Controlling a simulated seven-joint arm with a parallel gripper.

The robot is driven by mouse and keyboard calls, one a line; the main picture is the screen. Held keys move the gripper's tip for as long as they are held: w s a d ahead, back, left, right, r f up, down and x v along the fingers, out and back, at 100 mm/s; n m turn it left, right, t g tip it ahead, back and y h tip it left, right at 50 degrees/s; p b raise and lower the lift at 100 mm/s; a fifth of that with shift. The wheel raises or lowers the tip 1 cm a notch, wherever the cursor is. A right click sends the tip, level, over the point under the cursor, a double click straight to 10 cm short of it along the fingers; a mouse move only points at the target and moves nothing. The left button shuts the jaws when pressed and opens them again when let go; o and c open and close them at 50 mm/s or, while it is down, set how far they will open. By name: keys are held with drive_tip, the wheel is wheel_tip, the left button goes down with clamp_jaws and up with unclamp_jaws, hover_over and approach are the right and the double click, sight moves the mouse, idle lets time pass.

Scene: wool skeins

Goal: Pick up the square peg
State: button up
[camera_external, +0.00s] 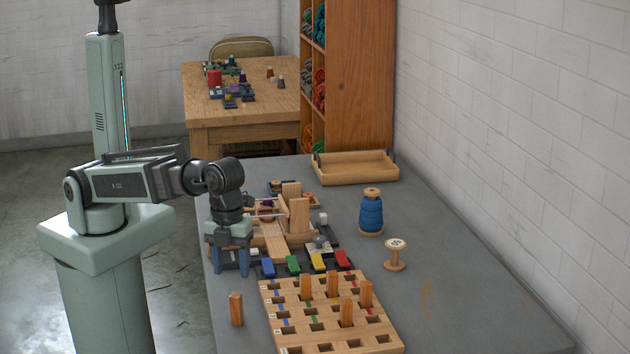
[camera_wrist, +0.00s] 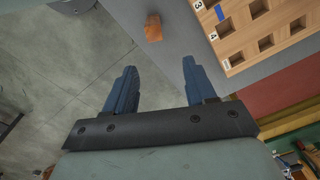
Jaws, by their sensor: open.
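A wooden square peg (camera_external: 236,309) stands upright by itself on the grey table, left of the peg board. It also shows in the wrist view (camera_wrist: 153,28), beyond my fingertips near the top edge. The wooden peg board (camera_external: 291,333) has rows of square holes, and several similar pegs stand in it, such as one peg (camera_external: 346,312). My gripper (camera_external: 231,268) is open and empty, pointing down near the table's left edge. It is above and behind the lone peg, apart from it. In the wrist view, my two blue fingers (camera_wrist: 159,68) are spread with nothing between them.
Blue, green, yellow and red blocks (camera_external: 317,262) line up behind the board, before a wooden apparatus (camera_external: 298,215). A blue wool spool (camera_external: 371,214), an empty spool (camera_external: 395,256) and a wooden tray (camera_external: 355,167) stand to the right. The table's right front is clear.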

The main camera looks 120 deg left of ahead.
sight(237, 309)
drive_tip(key=shift+s+a+r, duration=0.1)
drive_tip(key=shift+s+a, duration=0.5)
drive_tip(key=shift+a, duration=0.25)
drive_tip(key=shift+f, duration=0.3)
drive_tip(key=shift+w+f, duration=0.15)
drive_tip(key=shift+f, duration=6.3)
drive_tip(key=c, duration=1)
